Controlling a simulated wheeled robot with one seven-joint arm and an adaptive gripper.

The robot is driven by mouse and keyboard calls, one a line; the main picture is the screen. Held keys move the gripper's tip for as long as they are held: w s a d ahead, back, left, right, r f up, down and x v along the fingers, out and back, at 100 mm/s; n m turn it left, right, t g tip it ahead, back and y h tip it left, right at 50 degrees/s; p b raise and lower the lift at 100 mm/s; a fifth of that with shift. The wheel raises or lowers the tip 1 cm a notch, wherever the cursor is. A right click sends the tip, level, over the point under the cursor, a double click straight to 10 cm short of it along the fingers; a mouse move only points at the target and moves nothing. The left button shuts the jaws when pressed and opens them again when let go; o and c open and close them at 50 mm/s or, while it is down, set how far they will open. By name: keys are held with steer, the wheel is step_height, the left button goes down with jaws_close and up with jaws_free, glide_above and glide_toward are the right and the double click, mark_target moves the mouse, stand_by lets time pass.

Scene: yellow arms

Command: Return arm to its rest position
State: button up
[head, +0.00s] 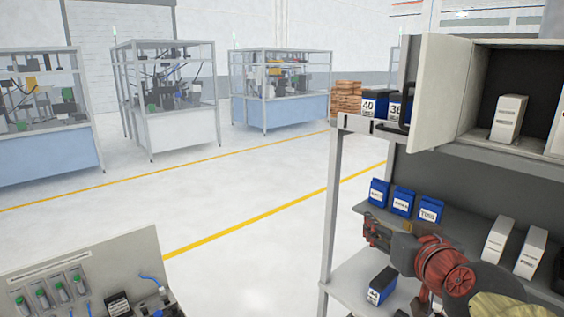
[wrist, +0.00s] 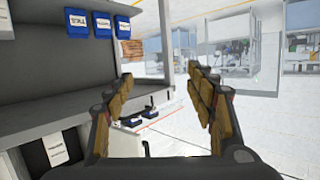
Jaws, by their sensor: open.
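My arm reaches in from the lower right of the head view, in front of the shelf unit. My gripper (head: 374,229) points left, near the shelf's left side. In the wrist view my gripper (wrist: 160,82) shows two fingers with tan pads spread wide apart. Nothing is between the fingers, and the gap looks out past the shelf's end to the room. The arm hides part of the lower shelves.
The shelf unit (head: 334,190) holds blue boxes (head: 403,201), white boxes (head: 498,240) and an open-doored cabinet (head: 445,85). Another blue box (head: 382,285) sits lower. A workbench panel (head: 75,265) is lower left. Open floor (head: 230,195) lies between, with caged machines (head: 165,95) behind.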

steer(key=s+a+f+n+g+y+b, duration=0.1)
steer(key=s+a+f+g+b, duration=0.2)
steer(key=f, duration=0.5)
steer(key=s+a+f+g+y+b, duration=0.1)
steer(key=s+a+f+b, duration=0.1)
steer(key=s+f, duration=0.5)
steer(key=s+d+f+g+h+b, duration=0.1)
steer(key=s+f+g+b, duration=0.1)
steer(key=s+f, duration=0.3)
steer(key=s+d+f+g+b, duration=0.1)
steer(key=s+f+g+b, duration=0.2)
steer(key=f, duration=1)
steer(key=s, duration=0.3)
steer(key=shift+s+h+b, duration=0.15)
steer(key=shift+h+b, duration=0.25)
steer(key=shift+d, duration=0.1)
steer(key=shift+c, duration=0.4)
